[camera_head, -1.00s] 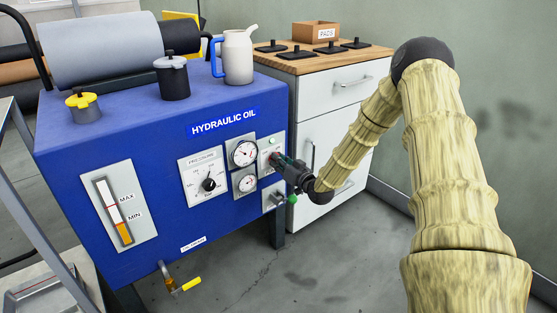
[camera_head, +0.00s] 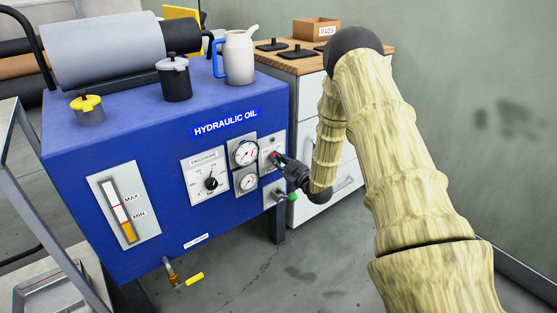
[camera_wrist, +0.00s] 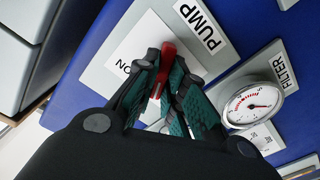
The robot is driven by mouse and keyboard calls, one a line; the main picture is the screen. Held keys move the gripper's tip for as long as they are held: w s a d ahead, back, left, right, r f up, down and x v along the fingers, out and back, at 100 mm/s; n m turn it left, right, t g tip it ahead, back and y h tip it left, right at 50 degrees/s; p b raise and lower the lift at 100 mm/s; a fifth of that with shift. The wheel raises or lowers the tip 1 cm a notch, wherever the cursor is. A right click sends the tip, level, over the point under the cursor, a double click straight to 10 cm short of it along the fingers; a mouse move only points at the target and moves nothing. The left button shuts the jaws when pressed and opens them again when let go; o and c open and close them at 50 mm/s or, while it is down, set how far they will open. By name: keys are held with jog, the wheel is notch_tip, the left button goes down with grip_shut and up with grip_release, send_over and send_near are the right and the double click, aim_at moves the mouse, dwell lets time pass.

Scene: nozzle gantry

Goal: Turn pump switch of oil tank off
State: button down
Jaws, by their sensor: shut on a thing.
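The blue oil tank (camera_head: 150,145) labelled HYDRAULIC OIL carries a grey pump plate (camera_head: 266,145) at the right of its front. In the wrist view the PUMP label (camera_wrist: 201,27) sits beside a red pump switch (camera_wrist: 167,62), seen tilted. My gripper (camera_wrist: 160,82) is shut on the red switch, with green-padded fingers on either side of it. The fingers hide the lower part of the switch and part of its white lettered label (camera_wrist: 135,52). In the head view my gripper (camera_head: 281,161) reaches the plate from the right and hides the switch.
The FILTER gauge (camera_wrist: 252,102) is close beside my fingers. A green-tipped valve (camera_head: 290,197) is just below my gripper. A pressure dial (camera_head: 210,183) and gauges are left of it. A white cabinet (camera_head: 318,130) stands behind my arm.

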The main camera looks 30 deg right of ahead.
jog(key=shift+n, duration=0.3)
jog(key=c, duration=1.5)
grip_release()
jog(key=s+d, duration=0.1)
jog(key=s, duration=1.1)
jog(key=shift+f, duration=0.1)
